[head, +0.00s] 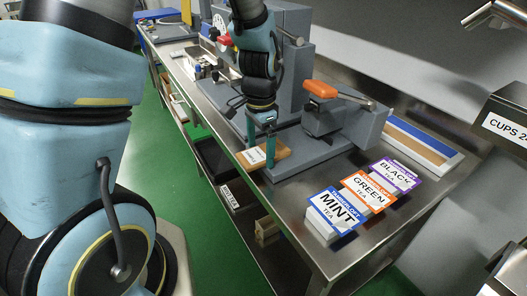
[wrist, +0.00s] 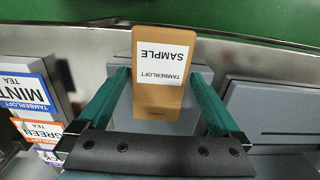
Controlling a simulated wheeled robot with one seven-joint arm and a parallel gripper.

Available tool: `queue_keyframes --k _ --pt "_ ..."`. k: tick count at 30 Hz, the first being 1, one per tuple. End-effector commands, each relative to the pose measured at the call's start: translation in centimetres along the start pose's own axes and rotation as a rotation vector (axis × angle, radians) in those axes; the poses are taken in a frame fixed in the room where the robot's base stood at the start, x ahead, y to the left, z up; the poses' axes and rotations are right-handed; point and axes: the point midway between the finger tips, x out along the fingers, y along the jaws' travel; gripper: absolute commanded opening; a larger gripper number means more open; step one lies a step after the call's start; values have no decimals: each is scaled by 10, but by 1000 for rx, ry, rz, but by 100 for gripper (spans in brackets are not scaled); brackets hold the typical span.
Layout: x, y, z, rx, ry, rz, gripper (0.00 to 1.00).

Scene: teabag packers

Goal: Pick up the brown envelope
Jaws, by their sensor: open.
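The brown envelope (head: 276,153) has a white label and lies flat on a grey ledge of the machine at the bench's front edge, one end reaching out past the edge. In the wrist view the brown envelope (wrist: 158,100) lies between my two teal fingers, its white label reading SAMPLE. My gripper (head: 258,145) points down over it with its fingers apart. In the wrist view my gripper (wrist: 163,95) is open, with a gap visible between each finger and the envelope's sides.
The grey machine (head: 345,125) with an orange-topped lever stands right beside my gripper. Tea boxes marked MINT (head: 334,211), GREEN (head: 368,188) and BLACK (head: 396,174) stand to the right on the steel bench (head: 350,250). A tray (head: 425,140) lies behind them. Green floor lies in front.

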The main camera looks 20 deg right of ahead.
Motion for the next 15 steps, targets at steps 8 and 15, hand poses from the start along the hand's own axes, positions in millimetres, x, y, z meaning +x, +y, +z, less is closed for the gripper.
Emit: queue_keyframes --k 8,15 --pt "1 0 0 0 0 0 94" --pt "1 0 0 0 0 0 67"
